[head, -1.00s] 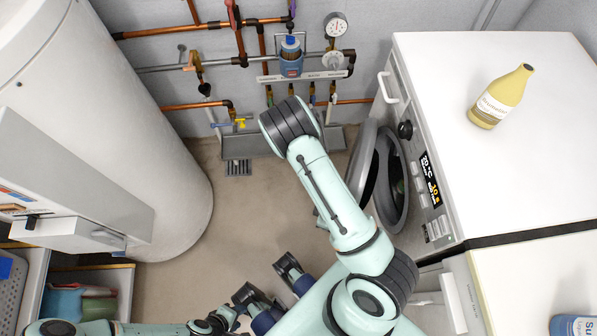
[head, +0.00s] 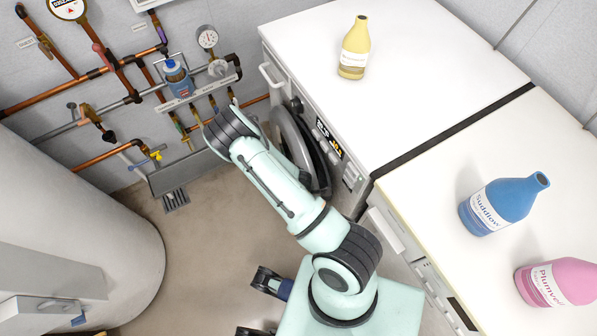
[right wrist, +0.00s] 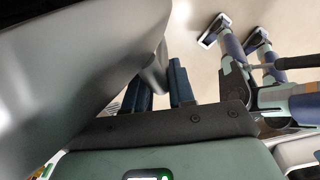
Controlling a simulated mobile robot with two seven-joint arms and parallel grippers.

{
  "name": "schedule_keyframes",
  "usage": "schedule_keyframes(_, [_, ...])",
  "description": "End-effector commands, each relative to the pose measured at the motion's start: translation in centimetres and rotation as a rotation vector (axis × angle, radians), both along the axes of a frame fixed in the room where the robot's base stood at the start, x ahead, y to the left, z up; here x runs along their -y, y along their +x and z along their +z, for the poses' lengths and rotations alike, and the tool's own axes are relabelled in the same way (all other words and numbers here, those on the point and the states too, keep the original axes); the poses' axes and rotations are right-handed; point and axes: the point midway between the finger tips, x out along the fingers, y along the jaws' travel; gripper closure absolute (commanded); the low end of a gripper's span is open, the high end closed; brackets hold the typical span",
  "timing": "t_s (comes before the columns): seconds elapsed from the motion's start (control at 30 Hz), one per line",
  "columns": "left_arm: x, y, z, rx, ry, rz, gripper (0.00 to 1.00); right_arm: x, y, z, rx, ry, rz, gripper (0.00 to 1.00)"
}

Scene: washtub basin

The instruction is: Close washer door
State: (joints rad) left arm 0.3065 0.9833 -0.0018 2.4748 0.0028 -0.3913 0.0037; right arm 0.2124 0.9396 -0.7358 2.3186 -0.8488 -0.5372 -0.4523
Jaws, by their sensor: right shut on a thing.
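The white washer (head: 400,85) stands at the back, with its round grey door (head: 288,135) ajar on the front. My right arm reaches up to the door and covers part of it; its gripper is hidden in the head view. In the right wrist view, my right gripper (right wrist: 158,78) has its two blue fingers around a grey edge of the door (right wrist: 75,65) and is shut on it. The door fills the left of that view. My left gripper is in neither view.
A yellow bottle (head: 353,48) stands on the washer. Copper pipes (head: 60,90) run along the wall, and a white tank (head: 90,215) stands left. Bare floor (head: 210,240) lies between.

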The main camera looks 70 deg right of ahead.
Motion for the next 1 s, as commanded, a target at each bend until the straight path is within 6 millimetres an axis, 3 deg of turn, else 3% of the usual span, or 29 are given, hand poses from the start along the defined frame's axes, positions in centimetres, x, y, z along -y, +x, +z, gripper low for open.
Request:
schedule_keyframes(0.27, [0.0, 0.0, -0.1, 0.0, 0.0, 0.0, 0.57, -0.7, -0.6, -0.2, -0.018, 0.014, 0.004, 1.0])
schedule_keyframes(0.3, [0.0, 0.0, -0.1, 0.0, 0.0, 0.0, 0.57, -0.7, -0.6, -0.2, -0.018, 0.014, 0.003, 0.7])
schedule_keyframes(0.37, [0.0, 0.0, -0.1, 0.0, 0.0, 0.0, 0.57, -0.6, -0.5, -0.2, -0.016, 0.012, 0.003, 0.56])
schedule_keyframes(0.73, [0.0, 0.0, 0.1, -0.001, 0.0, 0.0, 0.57, -0.2, -0.2, 0.5, -0.006, 0.004, -0.001, 0.56])
schedule_keyframes(1.0, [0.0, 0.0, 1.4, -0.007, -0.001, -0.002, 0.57, -0.2, -0.1, 5.5, -0.002, 0.004, -0.004, 0.56])
